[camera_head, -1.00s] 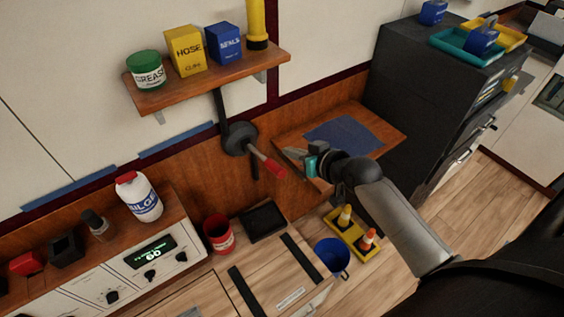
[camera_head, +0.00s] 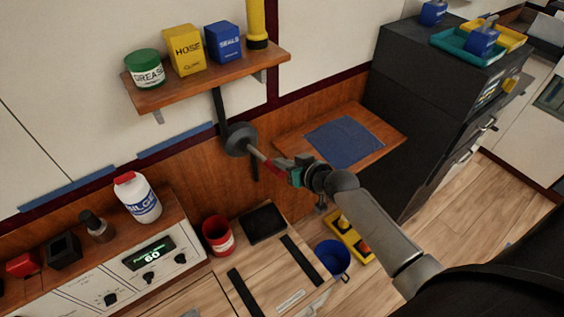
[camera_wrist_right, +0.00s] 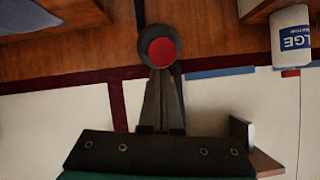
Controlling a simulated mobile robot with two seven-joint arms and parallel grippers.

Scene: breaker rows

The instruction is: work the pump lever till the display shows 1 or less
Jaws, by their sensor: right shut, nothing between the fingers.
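The pump lever (camera_head: 240,140) is mounted on the wall under the shelf, with a dark round hub and a red handle (camera_head: 268,164) pointing out into the room. In the right wrist view the round red handle end (camera_wrist_right: 161,52) lies just beyond my fingertips, with the dark hub behind it. My right gripper (camera_head: 284,173) is shut and empty at the handle's outer end; whether it touches is unclear. Its fingers also show in the right wrist view (camera_wrist_right: 161,78). The display (camera_head: 150,254) on the white panel reads 60 in green. My left gripper is not in view.
A shelf (camera_head: 205,78) with a grease tin, boxes and a yellow torch-like item hangs above the lever. A white bottle (camera_head: 138,197) and red mug (camera_head: 218,236) stand lower left. A wooden side table (camera_head: 290,138) with a blue cloth lies right of the lever.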

